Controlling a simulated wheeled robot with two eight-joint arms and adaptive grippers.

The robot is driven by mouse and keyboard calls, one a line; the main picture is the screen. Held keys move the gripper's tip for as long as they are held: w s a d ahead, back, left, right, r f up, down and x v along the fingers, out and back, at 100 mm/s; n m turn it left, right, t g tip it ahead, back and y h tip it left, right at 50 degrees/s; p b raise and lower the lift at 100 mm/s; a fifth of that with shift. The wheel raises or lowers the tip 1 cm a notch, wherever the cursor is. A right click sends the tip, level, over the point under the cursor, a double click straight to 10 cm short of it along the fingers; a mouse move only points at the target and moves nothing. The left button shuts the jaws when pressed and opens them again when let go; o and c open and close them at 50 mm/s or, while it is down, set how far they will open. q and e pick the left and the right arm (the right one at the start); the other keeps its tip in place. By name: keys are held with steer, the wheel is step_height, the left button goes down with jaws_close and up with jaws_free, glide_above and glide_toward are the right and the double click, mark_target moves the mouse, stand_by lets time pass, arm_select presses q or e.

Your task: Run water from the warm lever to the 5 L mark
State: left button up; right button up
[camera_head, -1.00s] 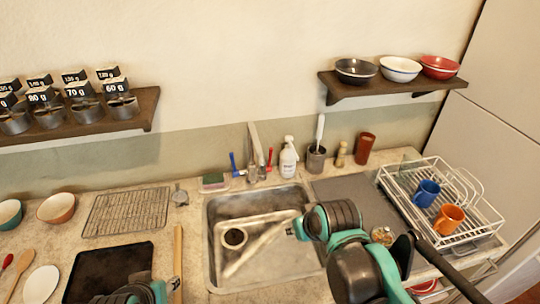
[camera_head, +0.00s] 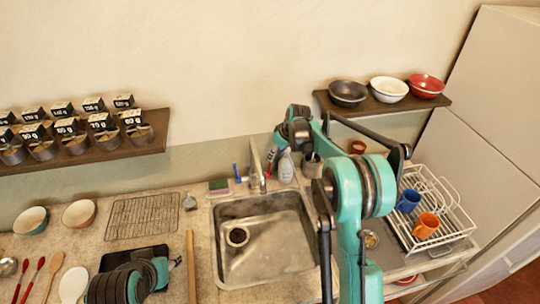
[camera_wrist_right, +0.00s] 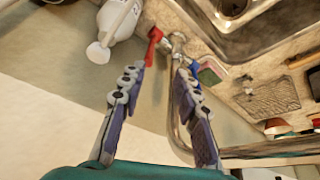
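The sink tap (camera_head: 257,168) stands at the back of the steel sink (camera_head: 225,262). Its blue lever (camera_head: 237,173) is on the left and its red lever (camera_head: 271,160) on the right. My right gripper (camera_wrist_right: 157,75) is open and empty in the wrist view. The red lever there (camera_wrist_right: 154,42) lies just beyond the fingertips, near the left finger; contact is unclear. The blue lever (camera_wrist_right: 194,68) and the tap (camera_wrist_right: 177,45) are by the right finger. No water stream shows, and I see no 5 L mark. My left arm's links show at lower left; its fingers do not.
A soap bottle (camera_head: 286,168) stands close right of the red lever, with a utensil pot (camera_head: 312,166) beyond. A sponge (camera_head: 219,186) lies left of the tap. A wall shelf (camera_head: 440,102) with bowls and a dish rack (camera_head: 465,222) are at right.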

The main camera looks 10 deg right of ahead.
steer(key=shift+n, duration=0.4)
steer(key=x, duration=0.4)
steer(key=w+p+x, duration=0.1)
steer(key=x, duration=0.2)
steer(key=d+x, duration=0.1)
steer(key=x, duration=0.3)
steer(key=shift+w+f+p, duration=0.15)
steer(key=shift+w+p, duration=0.15)
steer(key=shift+w, duration=0.25)
jaws_close()
